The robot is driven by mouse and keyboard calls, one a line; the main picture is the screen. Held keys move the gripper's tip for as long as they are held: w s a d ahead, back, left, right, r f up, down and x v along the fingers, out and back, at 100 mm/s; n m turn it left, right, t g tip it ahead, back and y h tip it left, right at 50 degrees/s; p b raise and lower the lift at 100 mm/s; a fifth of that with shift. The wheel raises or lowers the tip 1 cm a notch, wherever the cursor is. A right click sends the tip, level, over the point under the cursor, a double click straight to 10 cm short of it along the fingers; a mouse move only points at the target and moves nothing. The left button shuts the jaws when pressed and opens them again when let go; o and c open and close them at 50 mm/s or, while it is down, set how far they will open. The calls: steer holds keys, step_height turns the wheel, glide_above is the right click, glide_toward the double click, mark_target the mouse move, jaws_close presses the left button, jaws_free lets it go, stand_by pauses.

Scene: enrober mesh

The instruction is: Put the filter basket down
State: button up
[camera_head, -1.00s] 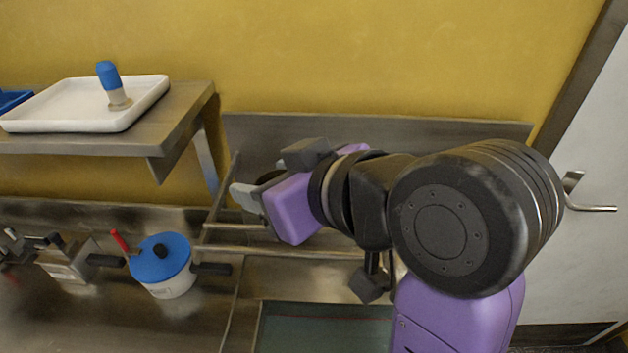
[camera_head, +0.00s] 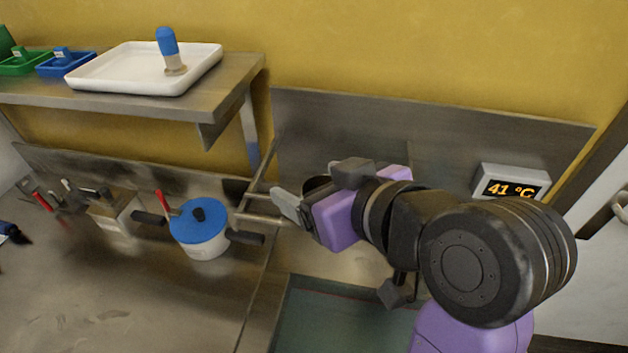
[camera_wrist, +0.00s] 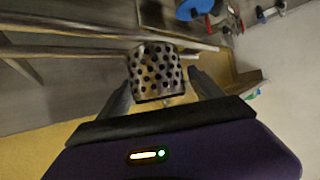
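The filter basket (camera_wrist: 155,72) is a perforated metal cylinder, seen in the wrist view between the two fingers of my gripper (camera_wrist: 158,78). The fingers flank it closely and appear closed on its sides; the exact contact is hard to see. In the head view my gripper (camera_head: 286,205) is over the metal rails, right of the blue-lidded pot. There the basket is mostly hidden; a dark rounded shape behind the fingers may be part of it.
Metal rails (camera_head: 262,219) run close to the gripper. A white pot with a blue lid (camera_head: 200,222) stands on the steel counter (camera_head: 130,295). A shelf (camera_head: 225,98) above holds a white tray (camera_head: 105,78) with a blue-topped tool. A display (camera_head: 511,184) reads 41 °C.

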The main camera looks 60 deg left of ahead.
steer(key=shift+r, duration=0.1)
steer(key=b+v, duration=0.2)
steer(key=v, duration=1)
steer(key=shift+w, duration=0.1)
